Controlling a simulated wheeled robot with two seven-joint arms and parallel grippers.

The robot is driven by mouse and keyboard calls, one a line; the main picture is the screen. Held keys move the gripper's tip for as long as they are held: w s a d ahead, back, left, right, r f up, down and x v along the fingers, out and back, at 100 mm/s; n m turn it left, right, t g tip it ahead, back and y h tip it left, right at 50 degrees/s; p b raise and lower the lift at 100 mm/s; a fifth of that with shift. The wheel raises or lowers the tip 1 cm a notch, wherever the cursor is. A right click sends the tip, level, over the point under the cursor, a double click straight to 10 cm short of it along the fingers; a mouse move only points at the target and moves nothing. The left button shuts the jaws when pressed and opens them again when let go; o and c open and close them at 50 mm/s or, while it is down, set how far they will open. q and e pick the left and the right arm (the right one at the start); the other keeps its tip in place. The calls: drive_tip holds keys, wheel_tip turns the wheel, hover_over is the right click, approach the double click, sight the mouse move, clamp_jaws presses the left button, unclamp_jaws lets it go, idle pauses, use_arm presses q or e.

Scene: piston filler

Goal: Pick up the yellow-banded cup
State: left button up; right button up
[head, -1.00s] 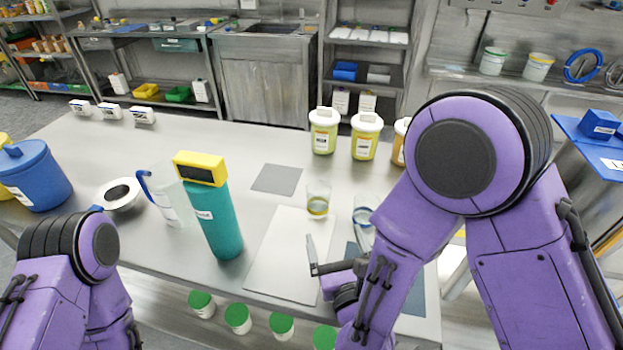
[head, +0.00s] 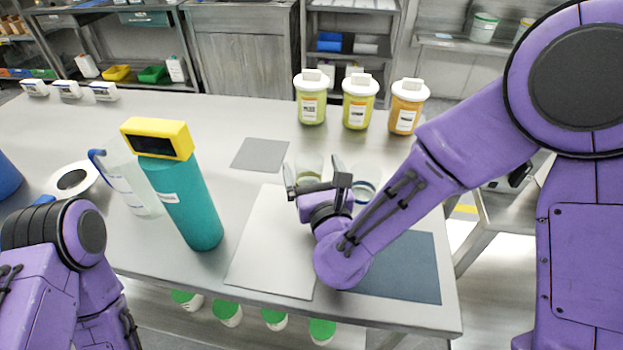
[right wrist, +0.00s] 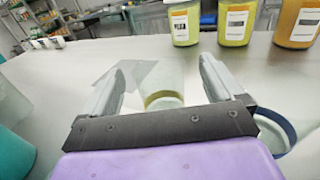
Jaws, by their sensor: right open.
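The yellow-banded cup (head: 309,167) is clear and stands upright on the table, partly hidden behind my right gripper (head: 313,174). In the right wrist view the cup (right wrist: 162,83) stands between the two spread fingers of that gripper (right wrist: 160,70), its yellowish band low on the wall. The gripper is open, and I see no finger clearly touching the cup. A blue-banded cup (head: 367,180) stands just right of the gripper, partly hidden by it, and its blue rim (right wrist: 276,128) shows in the right wrist view. My left gripper is out of view.
Three lidded jars, two yellow-green (head: 311,100) and one orange (head: 405,108), stand behind the cups. A teal bottle with a yellow top (head: 188,205) and a clear jug (head: 130,185) stand left. A pale mat (head: 265,245), grey mat (head: 260,154) and dark mat (head: 410,265) lie flat.

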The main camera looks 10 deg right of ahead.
sight(308, 156)
drive_tip(key=w, duration=0.4)
drive_tip(key=shift+a+f+p, duration=0.1)
drive_tip(key=shift+a+p, duration=0.1)
drive_tip(key=shift+p, duration=0.15)
drive_tip(key=c, duration=1)
drive_tip(key=shift+c, duration=0.2)
